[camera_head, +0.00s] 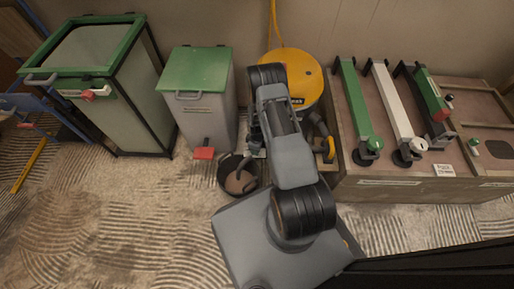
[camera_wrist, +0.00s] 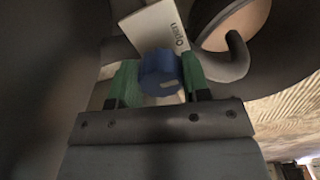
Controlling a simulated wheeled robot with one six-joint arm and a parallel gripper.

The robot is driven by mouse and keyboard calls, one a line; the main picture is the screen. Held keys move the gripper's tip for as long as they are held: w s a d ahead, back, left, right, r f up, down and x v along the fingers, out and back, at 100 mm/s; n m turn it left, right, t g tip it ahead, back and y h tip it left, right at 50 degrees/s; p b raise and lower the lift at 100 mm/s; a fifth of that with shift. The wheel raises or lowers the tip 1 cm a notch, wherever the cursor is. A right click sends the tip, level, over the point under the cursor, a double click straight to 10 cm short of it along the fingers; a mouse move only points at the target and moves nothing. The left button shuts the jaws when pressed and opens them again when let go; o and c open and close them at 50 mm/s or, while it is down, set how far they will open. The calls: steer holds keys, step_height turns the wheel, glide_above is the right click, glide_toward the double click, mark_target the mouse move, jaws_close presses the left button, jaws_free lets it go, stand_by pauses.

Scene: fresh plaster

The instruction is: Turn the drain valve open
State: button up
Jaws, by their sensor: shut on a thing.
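The drain valve's blue knob (camera_wrist: 160,72) sits between the green fingers of my gripper (camera_wrist: 160,80) in the wrist view. The fingers are shut on it, one on each side, and a small pale mark shows on its face. A white label (camera_wrist: 155,28) reading "Open", turned on its side, is just beyond the knob. A grey curved spout (camera_wrist: 235,60) bends beside it, over a round vessel with brownish contents (camera_wrist: 232,22).
A yellow round machine (camera_head: 308,78) stands behind my arm. A grey bin with a green lid (camera_head: 198,70) and red pedal is to the left, beside a green-framed bin (camera_head: 120,105). A wooden bench (camera_head: 400,190) with several tools is at right. Patterned floor at front left is clear.

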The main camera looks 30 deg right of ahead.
steer(key=o, duration=0.9)
steer(key=shift+o, duration=0.2)
step_height(320, 180, up, 14)
steer(key=p, duration=0.5)
steer(key=shift+p, duration=0.3)
steer(key=shift+f, duration=0.1)
